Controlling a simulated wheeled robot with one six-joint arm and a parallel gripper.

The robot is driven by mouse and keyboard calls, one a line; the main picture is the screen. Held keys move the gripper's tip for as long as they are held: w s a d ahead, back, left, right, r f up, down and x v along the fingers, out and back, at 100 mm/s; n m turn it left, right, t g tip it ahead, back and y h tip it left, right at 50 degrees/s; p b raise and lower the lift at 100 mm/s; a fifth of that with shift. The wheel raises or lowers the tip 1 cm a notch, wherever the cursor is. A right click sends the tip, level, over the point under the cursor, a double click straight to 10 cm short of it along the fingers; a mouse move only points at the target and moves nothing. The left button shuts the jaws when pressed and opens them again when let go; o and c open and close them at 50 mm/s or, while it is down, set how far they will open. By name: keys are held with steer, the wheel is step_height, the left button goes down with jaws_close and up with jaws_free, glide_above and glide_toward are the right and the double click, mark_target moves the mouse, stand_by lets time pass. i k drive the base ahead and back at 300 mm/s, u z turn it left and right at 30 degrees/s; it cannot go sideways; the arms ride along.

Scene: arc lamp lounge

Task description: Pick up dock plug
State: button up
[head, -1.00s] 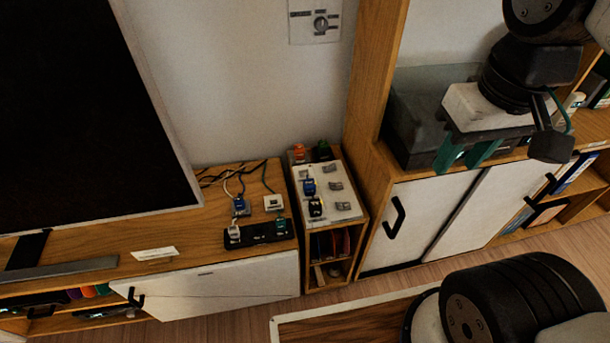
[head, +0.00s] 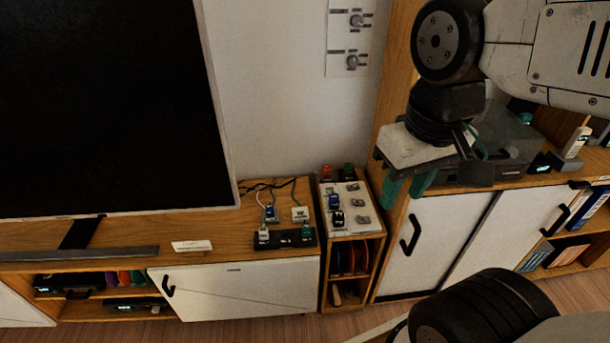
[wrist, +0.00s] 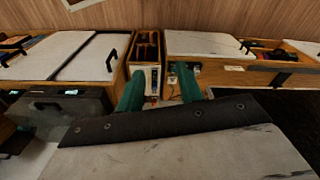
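Several small plugs stand on the low cabinet and the narrow shelf unit; I cannot tell for sure which is the dock plug. A black dock strip (head: 285,241) holds a white plug (head: 264,234) and a green plug (head: 306,231). A blue-grey corded plug (head: 269,213) and a white corded block (head: 300,213) lie behind it. The pale socket board (head: 352,222) to the right carries a blue plug (head: 334,200) and a black plug (head: 338,217). My gripper (head: 408,188) is open and empty, right of the board; its teal fingers show in the wrist view (wrist: 159,74).
An orange plug (head: 327,172) and a green plug (head: 348,170) stand behind the board. A wooden upright (head: 393,75) and a white-doored cabinet (head: 435,245) are to the right. A large dark screen (head: 105,110) stands left. A white label card (head: 191,246) lies on the low cabinet.

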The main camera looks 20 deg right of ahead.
mark_target(326, 169)
steer(key=i, duration=0.95)
